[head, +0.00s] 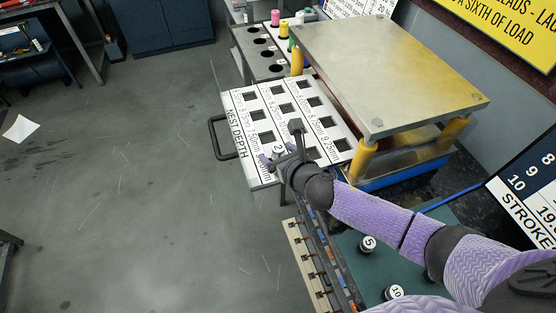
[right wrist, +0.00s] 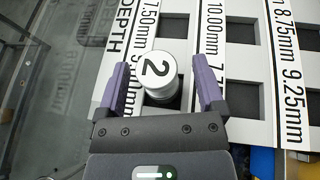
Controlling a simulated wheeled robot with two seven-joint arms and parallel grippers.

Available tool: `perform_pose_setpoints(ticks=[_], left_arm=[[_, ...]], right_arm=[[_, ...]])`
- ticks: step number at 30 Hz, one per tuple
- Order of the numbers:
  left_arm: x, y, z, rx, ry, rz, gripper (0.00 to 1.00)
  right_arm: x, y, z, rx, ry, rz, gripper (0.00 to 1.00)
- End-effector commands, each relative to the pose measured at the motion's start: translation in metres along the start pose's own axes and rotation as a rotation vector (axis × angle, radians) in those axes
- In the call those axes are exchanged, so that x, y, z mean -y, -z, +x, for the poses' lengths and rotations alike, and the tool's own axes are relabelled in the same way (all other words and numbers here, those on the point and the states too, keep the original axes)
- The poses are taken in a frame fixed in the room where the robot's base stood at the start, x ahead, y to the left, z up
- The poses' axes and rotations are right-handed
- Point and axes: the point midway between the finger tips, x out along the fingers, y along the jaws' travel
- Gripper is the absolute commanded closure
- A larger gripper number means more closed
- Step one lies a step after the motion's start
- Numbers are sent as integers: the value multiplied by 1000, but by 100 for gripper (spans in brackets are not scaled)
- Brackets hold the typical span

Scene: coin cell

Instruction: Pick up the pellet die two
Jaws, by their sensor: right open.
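The pellet die two is a small cylinder with a white top marked 2 (right wrist: 157,70). In the right wrist view it stands at a dark square nest of the white nest depth board (right wrist: 189,70). My right gripper (right wrist: 161,85) is open, with one purple finger on each side of the die and a gap to each. In the head view the die's white top (head: 277,151) shows by my right gripper (head: 281,160), over the near end of the board (head: 242,102). How deep the die sits in its nest is hidden. My left gripper is not in view.
A press with a metal top plate (head: 390,65) and yellow posts stands right of the board. Behind is a rack (head: 247,42) with coloured pegs. Dies marked 5 (head: 367,244) and 10 (head: 394,293) stand on a green mat (head: 350,265). Open floor lies left.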

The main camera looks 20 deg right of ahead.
Motion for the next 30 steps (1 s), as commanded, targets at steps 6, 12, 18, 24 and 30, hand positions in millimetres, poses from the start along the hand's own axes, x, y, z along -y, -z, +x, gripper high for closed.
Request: perform_pose_setpoints(ticks=[6, 12, 18, 24, 30], left_arm=[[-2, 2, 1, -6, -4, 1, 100], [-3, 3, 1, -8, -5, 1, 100], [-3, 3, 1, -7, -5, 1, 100], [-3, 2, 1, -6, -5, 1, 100], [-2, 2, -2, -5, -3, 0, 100]], right_arm=[[0, -1, 4, 0, 0, 1, 13], [0, -1, 4, 0, 0, 1, 49], [0, 0, 3, 0, 0, 1, 91], [0, -1, 3, 1, 0, 1, 100], [0, -4, 2, 1, 0, 0, 100]])
